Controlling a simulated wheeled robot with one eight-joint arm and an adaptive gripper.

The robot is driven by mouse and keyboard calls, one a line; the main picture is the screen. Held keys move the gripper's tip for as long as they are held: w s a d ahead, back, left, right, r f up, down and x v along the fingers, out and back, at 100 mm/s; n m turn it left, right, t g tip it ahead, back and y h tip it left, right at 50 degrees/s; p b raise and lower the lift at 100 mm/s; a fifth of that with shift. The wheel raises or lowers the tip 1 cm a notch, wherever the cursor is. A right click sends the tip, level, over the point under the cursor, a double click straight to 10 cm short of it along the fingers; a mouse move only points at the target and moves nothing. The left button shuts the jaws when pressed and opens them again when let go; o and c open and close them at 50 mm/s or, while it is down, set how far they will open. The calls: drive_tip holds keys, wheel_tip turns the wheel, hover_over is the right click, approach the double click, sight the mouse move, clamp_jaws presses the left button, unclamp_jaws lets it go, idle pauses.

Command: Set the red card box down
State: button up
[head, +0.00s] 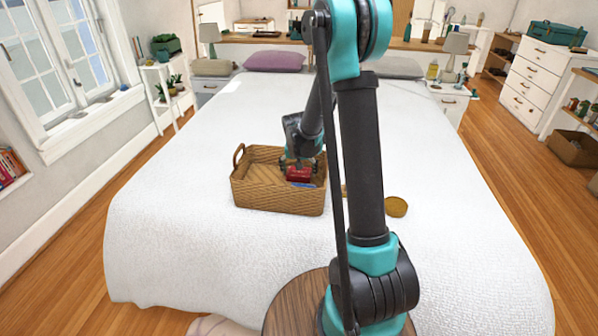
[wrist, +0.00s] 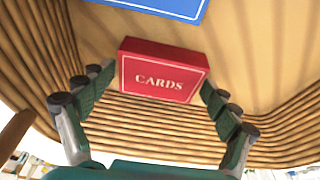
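The red card box (wrist: 160,75), marked "CARDS", lies between the two fingertips of my gripper (wrist: 158,78) in the wrist view. The fingertips sit close against its left and right sides, and my gripper looks shut on it. In the head view the red card box (head: 299,174) is at the right part of the wicker basket (head: 278,198), under my gripper (head: 300,163). Whether its underside touches the basket's floor is hidden.
A blue item (wrist: 165,6) with a white border lies in the basket beside the red box. The basket stands on the white bed (head: 170,200). A round yellowish item (head: 396,207) lies to its right. The bed's left part is clear.

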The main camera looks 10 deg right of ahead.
drive_tip(key=shift+o, duration=0.4)
drive_tip(key=v, duration=1.2)
drive_tip(key=shift+r, duration=0.1)
drive_tip(key=shift+s, duration=0.15)
